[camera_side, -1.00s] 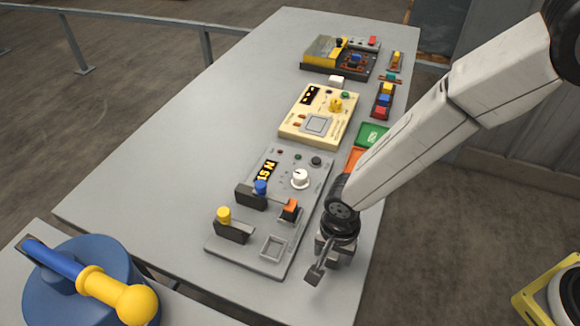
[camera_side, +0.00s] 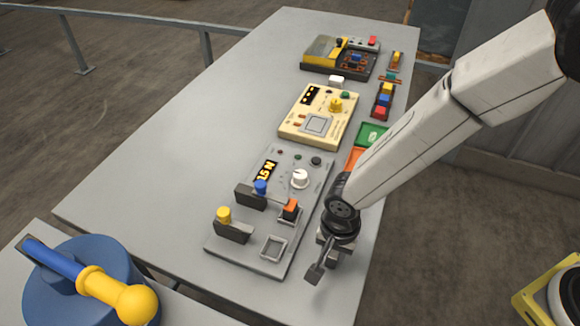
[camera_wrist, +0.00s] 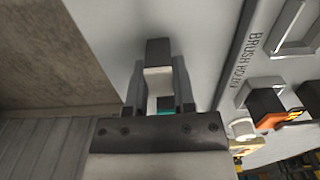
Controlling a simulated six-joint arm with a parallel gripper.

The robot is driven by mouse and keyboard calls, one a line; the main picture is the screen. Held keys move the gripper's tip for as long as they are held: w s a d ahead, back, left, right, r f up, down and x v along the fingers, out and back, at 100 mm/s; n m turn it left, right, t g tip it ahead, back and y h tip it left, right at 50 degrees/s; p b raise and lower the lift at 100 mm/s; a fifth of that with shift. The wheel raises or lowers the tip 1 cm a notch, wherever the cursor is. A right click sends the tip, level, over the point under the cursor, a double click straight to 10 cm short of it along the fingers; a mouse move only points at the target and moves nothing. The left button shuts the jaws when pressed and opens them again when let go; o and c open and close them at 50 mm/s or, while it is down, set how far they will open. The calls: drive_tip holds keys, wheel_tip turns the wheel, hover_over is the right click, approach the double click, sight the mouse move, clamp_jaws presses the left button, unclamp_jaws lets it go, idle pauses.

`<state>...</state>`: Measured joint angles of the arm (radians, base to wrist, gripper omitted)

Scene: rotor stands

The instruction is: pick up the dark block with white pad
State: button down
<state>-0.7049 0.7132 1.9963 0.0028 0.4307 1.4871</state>
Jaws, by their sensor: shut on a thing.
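The dark block with white pad (camera_wrist: 158,52) is between the two fingers of my gripper (camera_wrist: 159,88) in the wrist view. Its dark end sticks out past the fingertips, and its pale pad faces the camera. My gripper is shut on it. A small teal patch shows behind the pad, between the fingers. In the side view my gripper (camera_side: 322,262) is low over the table's right edge, beside the grey panel. The block is too small there to tell clearly from the fingers.
The grey panel (camera_side: 262,262) carries a blue knob, a yellow knob, an orange-topped holder (camera_side: 290,207) and an empty square socket (camera_side: 273,248). A cream unit (camera_side: 301,134) and green tray (camera_side: 371,135) lie farther back. The table's left side is clear.

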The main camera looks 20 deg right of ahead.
drive_tip(key=shift+r, duration=0.6)
drive_tip(key=s+d+r, duration=0.7)
drive_tip(key=s+r, duration=0.4)
drive_tip(key=s, duration=0.1)
drive_tip(key=shift+d+r, duration=0.25)
drive_tip(key=shift+w+a, duration=0.1)
drive_tip(key=shift+w, duration=0.05)
idle(0.3)
drive_tip(key=w+a+f, duration=0.1)
drive_tip(key=w+a, duration=1.6)
drive_tip(key=shift+w+a, duration=0.25)
drive_tip(key=shift+w, duration=0.1)
drive_tip(key=shift+f, duration=0.3)
